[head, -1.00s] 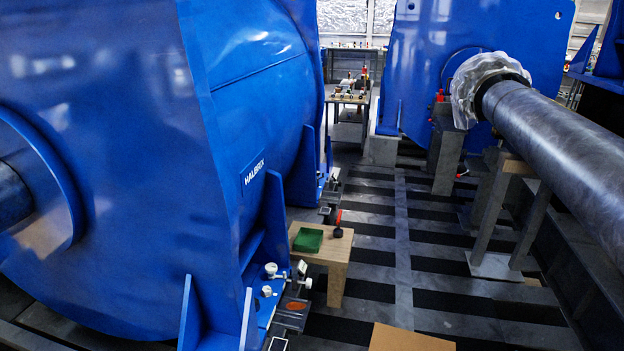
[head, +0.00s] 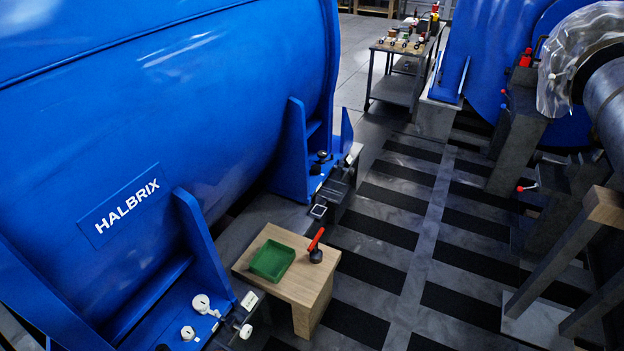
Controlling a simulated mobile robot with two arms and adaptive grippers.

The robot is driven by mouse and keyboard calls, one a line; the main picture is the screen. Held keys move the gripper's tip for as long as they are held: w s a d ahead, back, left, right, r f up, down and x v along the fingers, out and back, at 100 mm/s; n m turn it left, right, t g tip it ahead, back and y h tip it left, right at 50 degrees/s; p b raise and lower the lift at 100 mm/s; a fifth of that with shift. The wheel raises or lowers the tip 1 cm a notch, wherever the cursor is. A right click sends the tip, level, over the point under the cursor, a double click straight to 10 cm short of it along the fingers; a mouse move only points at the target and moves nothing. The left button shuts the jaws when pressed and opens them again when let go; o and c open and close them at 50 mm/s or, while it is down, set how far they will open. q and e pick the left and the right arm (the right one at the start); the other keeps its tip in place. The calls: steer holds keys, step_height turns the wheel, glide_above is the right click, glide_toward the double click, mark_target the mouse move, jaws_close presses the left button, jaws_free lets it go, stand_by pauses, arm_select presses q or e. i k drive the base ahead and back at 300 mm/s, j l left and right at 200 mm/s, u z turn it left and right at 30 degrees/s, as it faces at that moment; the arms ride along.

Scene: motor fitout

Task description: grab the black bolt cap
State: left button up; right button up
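No gripper of mine shows in the head view. A small dark round piece (head: 162,347) sits on the blue motor foot at the bottom edge, partly cut off by the frame. Another small black piece (head: 321,156) sits on the far motor foot beside the striped floor. Either may be the black bolt cap; they are too small to tell. Two white round caps, one larger (head: 200,303) and one smaller (head: 187,333), stand on the near foot.
A wooden block (head: 312,290) holds a green tray (head: 272,260) and a black, red-handled tool (head: 316,252). The large blue motor (head: 200,100) fills the left. A cart (head: 400,88) stands at the back. Steel supports (head: 518,140) and a shaft stand right. The striped floor between is clear.

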mark_target(315, 169)
steer(key=i+l+u, duration=0.1)
steer(key=i+l, duration=0.25)
steer(key=l, duration=0.15)
steer(key=i+l+u, duration=0.1)
steer(key=i+l, duration=0.6)
steer(key=i+l+u, duration=0.1)
steer(key=i+l, duration=0.55)
steer(key=l, duration=0.15)
